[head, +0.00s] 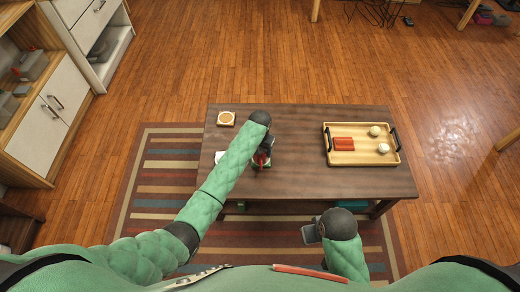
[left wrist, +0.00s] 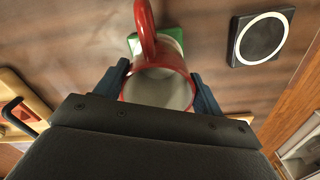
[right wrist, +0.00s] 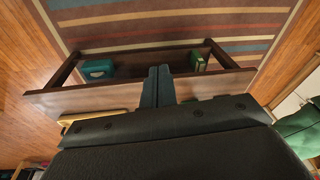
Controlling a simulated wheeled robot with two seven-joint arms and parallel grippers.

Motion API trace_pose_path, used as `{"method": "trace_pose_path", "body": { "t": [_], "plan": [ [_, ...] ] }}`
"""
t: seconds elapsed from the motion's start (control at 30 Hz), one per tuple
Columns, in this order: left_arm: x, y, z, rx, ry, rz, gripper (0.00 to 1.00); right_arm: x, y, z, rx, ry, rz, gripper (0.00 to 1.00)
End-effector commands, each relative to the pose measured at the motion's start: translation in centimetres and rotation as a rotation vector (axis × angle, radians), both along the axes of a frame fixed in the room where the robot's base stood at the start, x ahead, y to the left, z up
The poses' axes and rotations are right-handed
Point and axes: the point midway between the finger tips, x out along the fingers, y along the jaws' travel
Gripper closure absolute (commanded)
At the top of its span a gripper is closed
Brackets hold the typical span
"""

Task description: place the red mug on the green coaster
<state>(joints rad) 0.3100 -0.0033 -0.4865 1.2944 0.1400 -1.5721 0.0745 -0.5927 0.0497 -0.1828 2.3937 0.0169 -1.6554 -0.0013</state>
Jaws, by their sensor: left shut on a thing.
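The red mug (head: 262,158) is near the middle of the table, partly hidden by my left arm in the head view. The left wrist view looks into its pale inside (left wrist: 158,90), with the red handle pointing up in the picture. My left gripper (left wrist: 162,88) is shut on the mug, one finger on each side. The green coaster (left wrist: 134,43) shows behind the mug's base, mostly covered by it. I cannot tell whether the base touches the coaster. My right gripper (right wrist: 158,86) is shut and empty, in front of the table's near edge.
A wooden tray (head: 364,163) with red blocks and two pale balls is on the table's right. A wooden coaster (head: 226,118) lies at the far left. A dark square with a white ring (left wrist: 261,38) lies beside the mug. The table between mug and tray is clear.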

Motion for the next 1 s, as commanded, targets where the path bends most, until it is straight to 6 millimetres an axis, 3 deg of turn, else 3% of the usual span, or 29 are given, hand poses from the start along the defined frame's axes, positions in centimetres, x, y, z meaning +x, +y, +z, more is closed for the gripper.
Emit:
{"method": "trace_pose_path", "body": {
  "t": [0.13, 0.17, 0.23, 0.27, 0.67, 1.0],
  "plan": [
    [0.0, 0.0, -0.2, 0.000, -0.001, 0.000, 0.62, 0.3, -0.1, 0.7, 0.000, -0.013, 0.001, 1.00],
    [0.0, 0.0, -0.2, 0.000, -0.001, 0.000, 0.26, 0.3, -0.1, 0.7, 0.000, -0.014, 0.001, 1.00],
    [0.0, 0.0, -0.2, 0.000, -0.001, 0.000, 0.12, 0.2, -0.1, 0.7, 0.000, -0.013, 0.001, 1.00],
    [0.0, 0.0, -0.2, 0.000, 0.000, 0.000, 0.09, 0.2, -0.1, 0.7, 0.000, -0.013, 0.001, 1.00],
    [0.0, 0.0, 0.5, -0.001, -0.002, 0.000, 0.09, -1.0, -0.1, 0.0, -0.001, 0.016, 0.001, 1.00],
    [0.1, 0.0, 6.4, -0.001, -0.003, 0.000, 0.09, -1.1, -0.1, 2.3, 0.006, 0.003, -0.002, 1.00]
  ]
}}
